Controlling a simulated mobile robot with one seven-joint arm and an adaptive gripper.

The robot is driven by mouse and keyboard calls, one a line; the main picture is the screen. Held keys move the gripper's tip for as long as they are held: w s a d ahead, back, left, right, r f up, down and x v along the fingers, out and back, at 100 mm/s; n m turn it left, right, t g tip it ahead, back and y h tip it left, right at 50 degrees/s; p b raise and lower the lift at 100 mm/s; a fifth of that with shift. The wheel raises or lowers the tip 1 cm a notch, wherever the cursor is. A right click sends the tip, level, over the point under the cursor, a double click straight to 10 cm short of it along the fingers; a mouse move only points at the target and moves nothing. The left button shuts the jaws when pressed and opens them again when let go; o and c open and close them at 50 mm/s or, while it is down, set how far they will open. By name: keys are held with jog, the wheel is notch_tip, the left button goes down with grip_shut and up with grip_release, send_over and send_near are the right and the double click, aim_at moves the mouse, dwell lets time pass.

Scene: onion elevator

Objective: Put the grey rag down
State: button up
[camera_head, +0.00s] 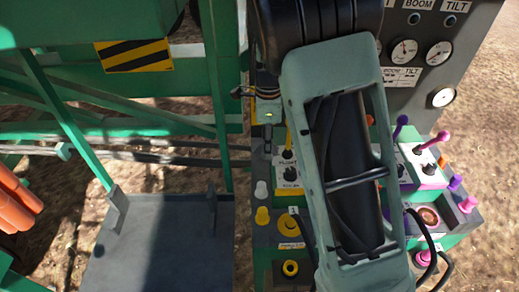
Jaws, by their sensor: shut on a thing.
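I see no grey rag in the head view. My gripper is not visible either; my own arm crosses the picture from the bottom centre to the top and hides what lies behind it. I cannot tell where the rag is or how it lies.
A control panel (292,222) with yellow and white knobs stands at the centre, with purple and pink levers (434,140) to its right. A gauge panel (440,85) rises at the upper right. A dark flat platform (155,245) lies lower left, bare in view, beside green rails (62,120) and orange cylinders (18,200).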

jog(key=w+f, duration=0.2)
jog(key=w+a+f+p, duration=0.1)
jog(key=w+f, duration=0.2)
jog(key=shift+w+a+f, duration=0.1)
jog(key=shift+w+a, duration=0.05)
jog(key=shift+a, duration=0.05)
jog(key=shift+w+a+f, duration=0.2)
jog(key=shift+w+f, duration=0.4)
jog(key=shift+f, duration=1.8)
jog(key=o, duration=1)
notch_tip(320, 180, up, 12)
jog(key=shift+r+b, duration=0.15)
jog(key=shift+b, duration=0.15)
